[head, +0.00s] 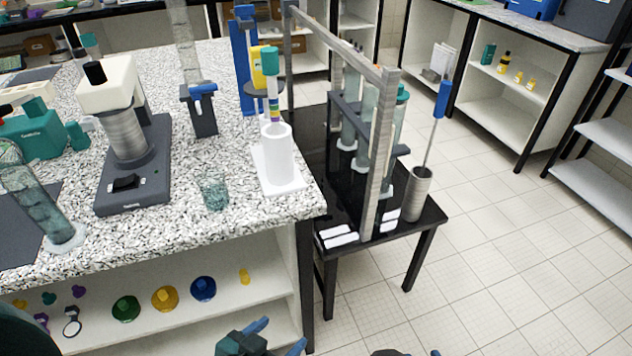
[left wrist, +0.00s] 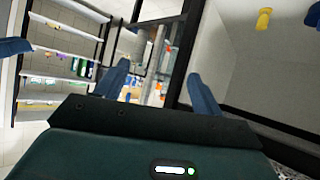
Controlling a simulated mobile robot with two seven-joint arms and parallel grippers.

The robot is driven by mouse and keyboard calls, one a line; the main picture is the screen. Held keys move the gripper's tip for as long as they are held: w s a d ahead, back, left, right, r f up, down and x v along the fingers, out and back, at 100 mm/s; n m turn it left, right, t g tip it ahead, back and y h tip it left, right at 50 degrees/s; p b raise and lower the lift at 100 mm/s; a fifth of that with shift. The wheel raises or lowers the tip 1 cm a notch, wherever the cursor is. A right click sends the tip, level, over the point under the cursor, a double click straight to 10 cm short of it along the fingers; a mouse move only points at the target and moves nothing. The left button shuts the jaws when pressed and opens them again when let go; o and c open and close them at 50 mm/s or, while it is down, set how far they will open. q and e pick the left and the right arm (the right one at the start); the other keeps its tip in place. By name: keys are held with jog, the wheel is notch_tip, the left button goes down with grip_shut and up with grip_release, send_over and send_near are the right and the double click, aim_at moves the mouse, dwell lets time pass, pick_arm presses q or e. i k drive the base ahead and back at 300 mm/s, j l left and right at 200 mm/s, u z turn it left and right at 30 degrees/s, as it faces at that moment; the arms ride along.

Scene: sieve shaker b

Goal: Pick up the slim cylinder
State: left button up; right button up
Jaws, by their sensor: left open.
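The frames do not settle which object is the slim cylinder. A slim banded tube with a teal cap (head: 271,85) stands upright in a white holder (head: 278,160) near the bench's right corner. Several glass cylinders (head: 350,120) stand upright in the frame on the black table. My left gripper (head: 278,337) is open and empty, low in front of the bench shelves and well apart from these objects. Its spread blue fingers show in the left wrist view (left wrist: 160,90). Only a sliver of my right gripper (head: 405,353) shows at the bottom edge; its jaws are cut off.
The black table (head: 425,222) carries a metal-framed rack (head: 383,150) and a grey cup (head: 417,193) with a blue-handled rod. A glass beaker (head: 213,192) and a grey shaker device (head: 135,170) stand on the speckled bench (head: 245,215). The tiled floor at right is clear.

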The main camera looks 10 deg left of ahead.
aim_at(17, 176)
jog(key=u, duration=1.95)
